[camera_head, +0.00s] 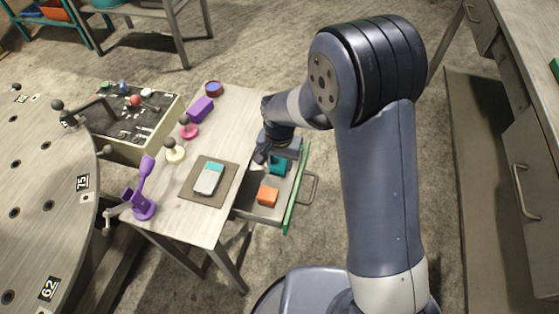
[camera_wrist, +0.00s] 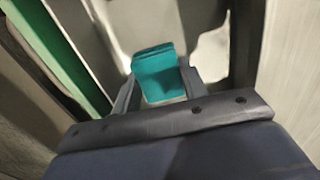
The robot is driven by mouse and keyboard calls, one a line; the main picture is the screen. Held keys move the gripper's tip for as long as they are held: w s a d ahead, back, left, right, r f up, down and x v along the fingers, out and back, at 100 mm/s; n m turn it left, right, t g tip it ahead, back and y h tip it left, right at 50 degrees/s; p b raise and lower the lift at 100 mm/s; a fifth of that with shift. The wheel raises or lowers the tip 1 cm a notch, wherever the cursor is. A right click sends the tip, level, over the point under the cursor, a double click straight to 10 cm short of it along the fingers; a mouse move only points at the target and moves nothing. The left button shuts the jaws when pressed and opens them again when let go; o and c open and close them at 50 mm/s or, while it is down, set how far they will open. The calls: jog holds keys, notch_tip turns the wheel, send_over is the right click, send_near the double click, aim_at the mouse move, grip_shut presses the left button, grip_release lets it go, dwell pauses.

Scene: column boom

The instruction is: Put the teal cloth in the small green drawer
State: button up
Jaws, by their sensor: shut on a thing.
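The teal cloth (camera_wrist: 157,72) is between the two fingers of my gripper (camera_wrist: 157,97) in the wrist view, and the fingers are shut on it. In the head view the teal cloth (camera_head: 278,165) shows just below my gripper (camera_head: 266,158), inside the outline of the open drawer. The small drawer (camera_head: 262,213) has a green front (camera_head: 297,190) and is pulled out to the right from under the small table. The green front also shows at the upper left of the wrist view (camera_wrist: 55,60). Whether the cloth touches the drawer floor I cannot tell.
An orange block (camera_head: 268,196) lies in the drawer's near part. The table (camera_head: 216,150) bears a grey and teal device on a brown mat (camera_head: 226,190), a purple block (camera_head: 201,109) and a purple stand (camera_head: 143,200). A control panel (camera_head: 135,105) stands at left.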

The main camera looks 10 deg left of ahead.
aim_at(279, 162)
jog(key=shift+f, duration=0.2)
jog(key=o, duration=1)
jog(key=shift+r, duration=0.2)
notch_tip(279, 162, up, 12)
jog(key=shift+r+p, duration=0.1)
jog(key=shift+p, duration=0.6)
